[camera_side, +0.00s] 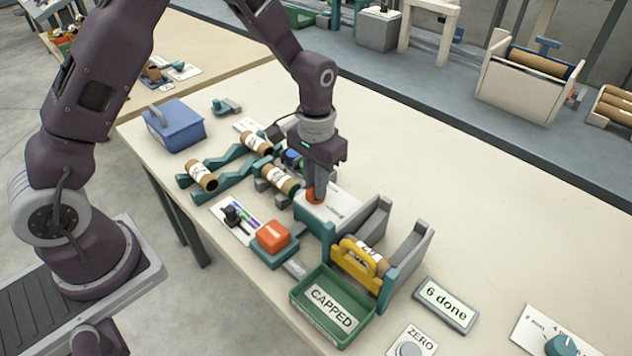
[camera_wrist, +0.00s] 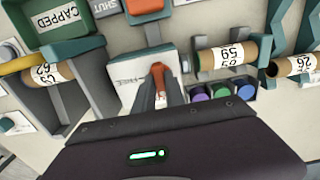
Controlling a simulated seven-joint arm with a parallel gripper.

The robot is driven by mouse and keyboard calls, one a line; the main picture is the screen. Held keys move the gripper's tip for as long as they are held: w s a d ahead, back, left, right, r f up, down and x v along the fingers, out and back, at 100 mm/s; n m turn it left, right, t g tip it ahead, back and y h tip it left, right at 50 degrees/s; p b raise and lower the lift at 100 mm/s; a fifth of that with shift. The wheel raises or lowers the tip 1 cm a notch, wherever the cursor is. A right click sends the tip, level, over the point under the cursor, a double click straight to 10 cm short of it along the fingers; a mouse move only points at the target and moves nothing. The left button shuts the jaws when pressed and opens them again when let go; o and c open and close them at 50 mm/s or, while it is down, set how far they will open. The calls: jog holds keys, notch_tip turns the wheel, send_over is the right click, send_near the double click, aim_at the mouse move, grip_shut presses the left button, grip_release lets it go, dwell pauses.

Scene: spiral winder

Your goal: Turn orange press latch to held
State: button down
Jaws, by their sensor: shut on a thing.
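The orange press latch (camera_side: 314,197) sits on a white-topped block (camera_side: 336,210) in the middle of the bench. In the wrist view the latch (camera_wrist: 158,70) is a small orange lever standing between my fingertips, with the word FREE on the white plate to its left. My gripper (camera_side: 318,192) points down onto the latch and is shut on it. The gripper fingers (camera_wrist: 158,84) cover the lower part of the latch and part of the plate. Any mark for held is not readable here.
A cradle with a tube and a yellow handle (camera_side: 354,262) stands close in front. An orange block (camera_side: 273,236) and a green CAPPED tray (camera_side: 297,297) are nearby. Labelled tubes (camera_side: 203,176) lie on teal rails to the left.

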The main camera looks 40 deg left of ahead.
jog(key=c, duration=1.4)
grip_release()
notch_tip(320, 180, up, 7)
jog(key=shift+r, duration=0.1)
jog(key=s+a+r+t, duration=0.1)
jog(key=s+r+t, duration=0.1)
jog(key=s+r, duration=0.6)
jog(key=s+a+r+t, duration=0.1)
jog(key=s+r, duration=0.2)
jog(key=s, duration=0.5)
jog(key=s+a+r+t, duration=0.1)
jog(key=s+r, duration=0.3)
jog(key=s, duration=0.4)
jog(key=shift+r+t, duration=0.25)
jog(key=shift+t, duration=0.55)
